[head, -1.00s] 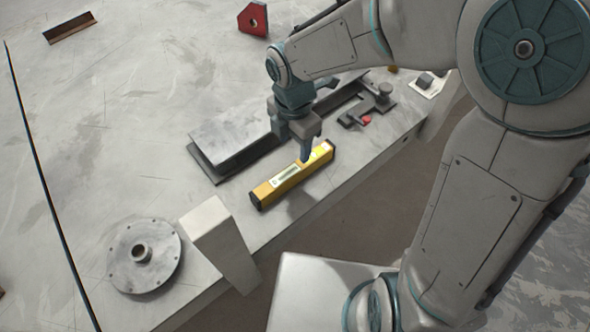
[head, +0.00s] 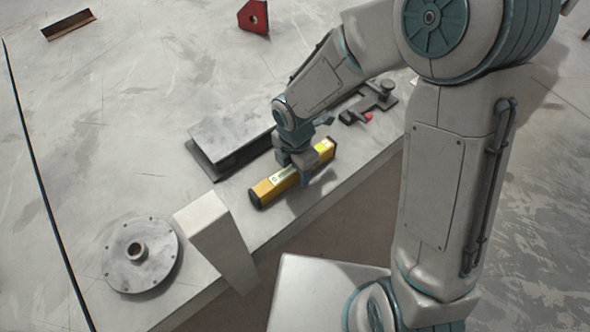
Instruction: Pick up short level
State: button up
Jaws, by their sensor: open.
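The short level (head: 270,189) is a yellow bar with dark end caps and a pale vial window. It lies on the grey table near the front edge, slanting up to the right. My gripper (head: 303,176) is over the right half of the level, its jaws open. One finger shows on the near side of the level, low beside it. The far finger and any contact with the level are hidden by the gripper body.
A steel beam piece (head: 228,146) lies just behind the level. A clamp-like tool (head: 370,106) is to the right, a pale upright block (head: 215,240) and a round flange (head: 141,254) to the left. A red magnet square (head: 253,17) and a rusty angle piece (head: 69,25) lie far back.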

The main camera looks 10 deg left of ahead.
jog(key=c, duration=1.2)
